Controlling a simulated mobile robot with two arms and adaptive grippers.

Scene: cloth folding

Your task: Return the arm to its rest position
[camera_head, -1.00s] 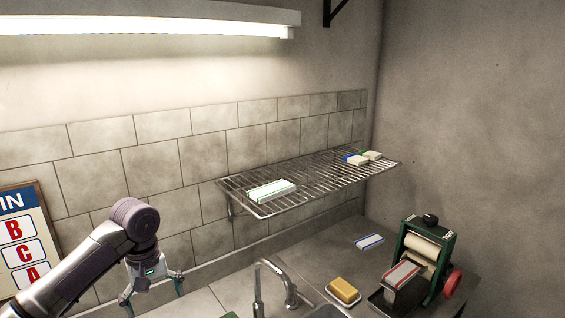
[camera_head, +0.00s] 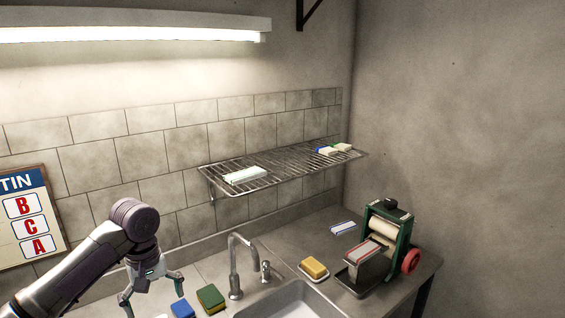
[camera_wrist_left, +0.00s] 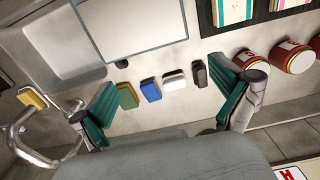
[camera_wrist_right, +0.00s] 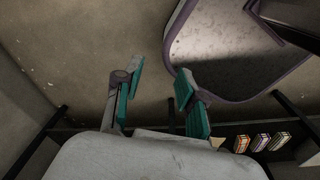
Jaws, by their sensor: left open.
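My left gripper (camera_head: 152,291) hangs at the lower left of the head view, above the counter beside the sink. Its two fingers are spread apart with nothing between them. In the left wrist view the open left gripper (camera_wrist_left: 162,80) points down at the counter, with a row of small sponges beyond its fingers. My right gripper (camera_wrist_right: 160,72) shows only in the right wrist view. Its fingers are apart and empty, facing a dull floor-like surface. The right arm is outside the head view.
A sink (camera_head: 292,303) with a tap (camera_head: 234,265) lies right of the left gripper. Blue (camera_head: 182,309) and green (camera_head: 211,299) sponges are close to it. A wire rack (camera_head: 285,167) is on the wall. A green roller machine (camera_head: 385,232) and a yellow sponge (camera_head: 314,267) stand farther right.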

